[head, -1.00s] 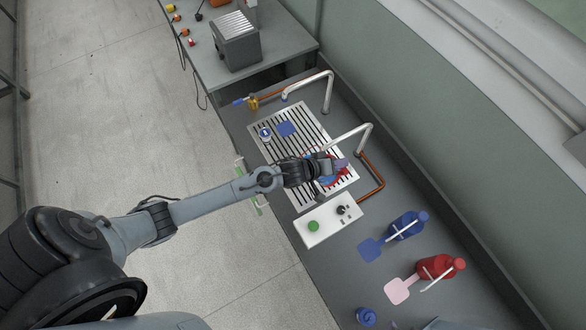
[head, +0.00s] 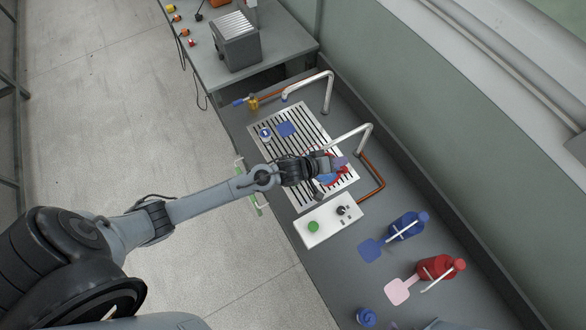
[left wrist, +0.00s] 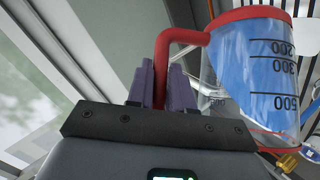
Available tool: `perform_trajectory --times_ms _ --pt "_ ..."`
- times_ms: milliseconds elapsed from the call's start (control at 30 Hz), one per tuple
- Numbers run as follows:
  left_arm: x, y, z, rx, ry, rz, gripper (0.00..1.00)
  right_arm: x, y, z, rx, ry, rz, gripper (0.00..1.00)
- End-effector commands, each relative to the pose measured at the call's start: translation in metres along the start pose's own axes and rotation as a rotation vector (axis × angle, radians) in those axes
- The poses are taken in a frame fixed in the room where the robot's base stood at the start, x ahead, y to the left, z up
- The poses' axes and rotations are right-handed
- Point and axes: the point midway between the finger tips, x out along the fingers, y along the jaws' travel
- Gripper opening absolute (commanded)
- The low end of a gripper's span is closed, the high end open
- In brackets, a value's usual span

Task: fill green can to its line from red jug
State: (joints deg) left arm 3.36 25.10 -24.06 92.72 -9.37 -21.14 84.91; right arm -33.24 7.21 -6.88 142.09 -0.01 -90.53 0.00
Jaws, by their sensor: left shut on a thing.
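The red jug (left wrist: 252,75) has a red rim and handle, clear walls with black marks, and blue liquid inside. In the left wrist view my left gripper (left wrist: 163,85) is shut on its handle with two purple fingers. In the head view my left gripper (head: 322,165) holds the jug (head: 338,173) at the near part of the slotted grate, partly hidden by the gripper. I cannot tell its exact tilt or whether liquid is leaving it. I cannot make out a green can; the gripper and jug hide part of the grate. My right gripper is not in view.
A small blue-and-white container (head: 265,134) and a blue square pad (head: 286,129) are on the grate (head: 270,152). Bent metal spouts (head: 350,133) rise beside it. A white control box (head: 328,220) stands nearby.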

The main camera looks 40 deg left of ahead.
Motion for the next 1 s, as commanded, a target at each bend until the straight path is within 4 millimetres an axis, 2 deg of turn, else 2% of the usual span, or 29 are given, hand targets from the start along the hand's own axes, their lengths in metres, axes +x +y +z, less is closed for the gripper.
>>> perform_trajectory --times_ms 1000 --pt "-0.0045 0.0028 -0.0048 -0.027 0.0 0.031 0.0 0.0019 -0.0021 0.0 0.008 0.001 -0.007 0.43"
